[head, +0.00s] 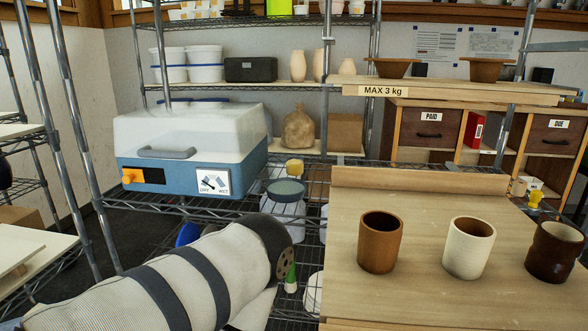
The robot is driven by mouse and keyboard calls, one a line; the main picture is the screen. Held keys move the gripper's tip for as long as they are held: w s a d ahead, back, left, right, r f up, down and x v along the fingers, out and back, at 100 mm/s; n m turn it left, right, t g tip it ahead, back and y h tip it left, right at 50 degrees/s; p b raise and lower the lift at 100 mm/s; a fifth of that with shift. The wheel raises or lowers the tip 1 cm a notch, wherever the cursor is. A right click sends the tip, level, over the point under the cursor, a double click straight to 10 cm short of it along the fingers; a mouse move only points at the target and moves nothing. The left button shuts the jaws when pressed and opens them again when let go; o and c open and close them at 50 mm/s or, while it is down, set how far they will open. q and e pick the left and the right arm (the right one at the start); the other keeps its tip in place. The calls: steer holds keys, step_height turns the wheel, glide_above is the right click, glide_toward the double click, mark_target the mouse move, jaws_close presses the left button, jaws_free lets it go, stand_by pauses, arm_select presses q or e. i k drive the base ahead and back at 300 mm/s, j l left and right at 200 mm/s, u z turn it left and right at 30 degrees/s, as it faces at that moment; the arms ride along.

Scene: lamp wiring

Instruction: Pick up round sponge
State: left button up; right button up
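A small yellow rounded piece (294,167) sits on the wire rack just right of the blue and white machine, above a grey-lidded tub. It may be the round sponge, but it is too small to be sure. Another small yellow item (535,200) stands at the far right, behind the wooden board; its kind is unclear. A pale sleeved arm of mine with dark bands reaches in from the lower left and ends in a dark rounded part below the tub. No gripper fingers show in the head view.
A blue and white kiln-like machine (190,150) stands on the wire rack. A brown cup (380,242), a cream cup (468,248) and a dark cup (555,251) stand on the wooden board (430,300). A grey-lidded tub (286,190) and metal posts crowd the middle.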

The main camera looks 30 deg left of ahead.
mark_target(294, 167)
steer(key=i+j+u, duration=0.1)
steer(key=j+u, duration=0.3)
steer(key=i+j+u, duration=0.15)
steer(key=j+u, duration=0.25)
